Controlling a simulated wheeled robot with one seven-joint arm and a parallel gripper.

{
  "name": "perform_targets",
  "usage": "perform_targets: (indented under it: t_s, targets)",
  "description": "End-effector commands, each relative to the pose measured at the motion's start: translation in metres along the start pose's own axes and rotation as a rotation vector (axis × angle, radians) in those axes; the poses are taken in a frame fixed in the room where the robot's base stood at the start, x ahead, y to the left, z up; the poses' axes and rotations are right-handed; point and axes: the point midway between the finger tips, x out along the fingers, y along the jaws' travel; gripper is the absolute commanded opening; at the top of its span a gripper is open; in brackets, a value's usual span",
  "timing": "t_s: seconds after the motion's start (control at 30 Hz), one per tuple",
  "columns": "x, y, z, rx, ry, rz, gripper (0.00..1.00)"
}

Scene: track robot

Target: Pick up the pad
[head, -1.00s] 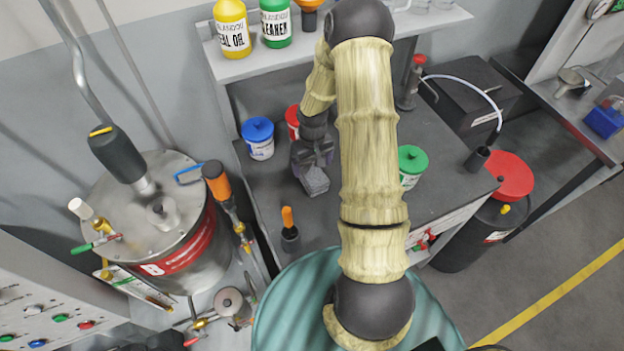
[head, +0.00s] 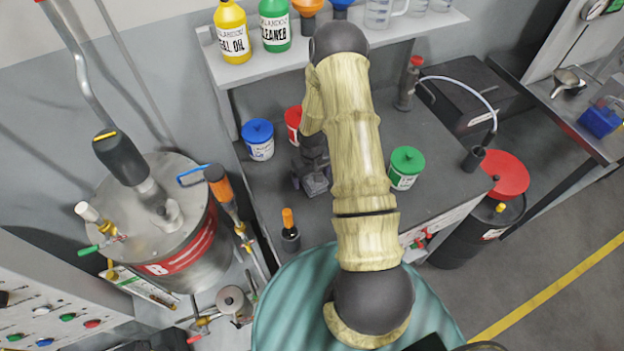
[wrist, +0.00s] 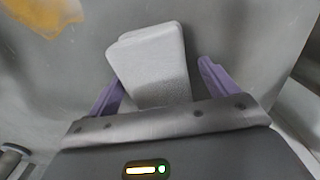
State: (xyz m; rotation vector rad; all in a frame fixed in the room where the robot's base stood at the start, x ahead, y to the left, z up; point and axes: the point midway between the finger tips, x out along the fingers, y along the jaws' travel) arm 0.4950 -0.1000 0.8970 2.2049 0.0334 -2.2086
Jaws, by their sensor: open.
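The pad (wrist: 152,62) is a light grey block with rounded corners on the grey bench top. My gripper is open and holds nothing.
On the bench (head: 350,222) stand blue-lidded (head: 258,140), red-lidded (head: 293,122) and green-lidded (head: 406,168) pots. An orange-handled tool in a dark holder (head: 290,232) stands near the front. A shelf (head: 400,28) with bottles overhangs the back.

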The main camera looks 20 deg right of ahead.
Motion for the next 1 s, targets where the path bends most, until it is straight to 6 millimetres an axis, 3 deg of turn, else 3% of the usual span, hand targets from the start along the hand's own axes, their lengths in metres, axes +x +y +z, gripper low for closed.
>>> perform_targets:
  t_s: [0.57, 0.83, 0.87, 1.0]
  targets:
    - [0.0024, 0.0002, -0.0002, 0.0, 0.001, 0.0, 0.85]
    - [0.0023, 0.0001, -0.0002, 0.0, 0.001, 0.0, 0.32]
    - [0.0024, 0.0001, -0.0002, -0.001, 0.001, 0.0, 0.28]
    - [0.0023, 0.0001, -0.0003, 0.0, 0.001, 0.0, 0.28]
